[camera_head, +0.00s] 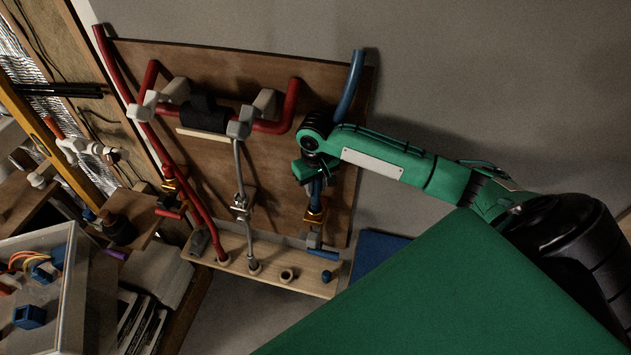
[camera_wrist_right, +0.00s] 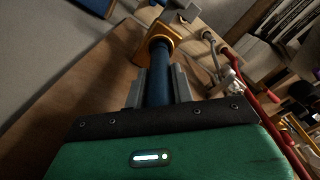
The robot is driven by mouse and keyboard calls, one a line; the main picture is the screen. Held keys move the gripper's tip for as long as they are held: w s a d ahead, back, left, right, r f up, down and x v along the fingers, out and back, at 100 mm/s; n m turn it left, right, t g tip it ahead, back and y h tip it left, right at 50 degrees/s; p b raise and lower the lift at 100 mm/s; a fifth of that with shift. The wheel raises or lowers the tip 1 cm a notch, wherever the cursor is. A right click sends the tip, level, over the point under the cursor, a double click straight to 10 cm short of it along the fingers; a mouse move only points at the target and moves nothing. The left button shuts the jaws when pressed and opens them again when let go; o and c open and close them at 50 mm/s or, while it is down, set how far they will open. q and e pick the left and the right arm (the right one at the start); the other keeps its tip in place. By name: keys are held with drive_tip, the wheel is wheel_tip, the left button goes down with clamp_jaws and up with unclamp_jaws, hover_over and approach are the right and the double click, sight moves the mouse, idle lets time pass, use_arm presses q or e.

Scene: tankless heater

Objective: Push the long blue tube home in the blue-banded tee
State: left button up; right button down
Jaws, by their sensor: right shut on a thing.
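The long blue tube (camera_head: 350,88) runs down the right side of the wooden board, its upper end leaning out past the top edge. My right gripper (camera_head: 311,180) is shut around its lower part. In the right wrist view the tube (camera_wrist_right: 158,78) stands between the two grey fingers. Just beyond the fingers it meets a brass-coloured fitting (camera_wrist_right: 153,51), which also shows below the gripper in the head view (camera_head: 316,211). A grey fitting (camera_head: 314,240) sits below that. I cannot make out a blue band or how deep the tube sits. My left gripper is not in view.
A red tube (camera_head: 150,128) and a grey tube (camera_head: 239,170) run down the board to the left. A wooden ledge (camera_head: 300,282) holds a small blue cap (camera_head: 326,277). A clear bin (camera_head: 65,300) stands at lower left. The wall to the right is bare.

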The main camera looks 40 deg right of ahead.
drive_tip(key=shift+f, duration=1)
idle(0.8)
drive_tip(key=c, duration=1.1)
unclamp_jaws()
drive_tip(key=shift+c, duration=1.1)
drive_tip(key=shift+c, duration=0.8)
drive_tip(key=o, duration=0.6)
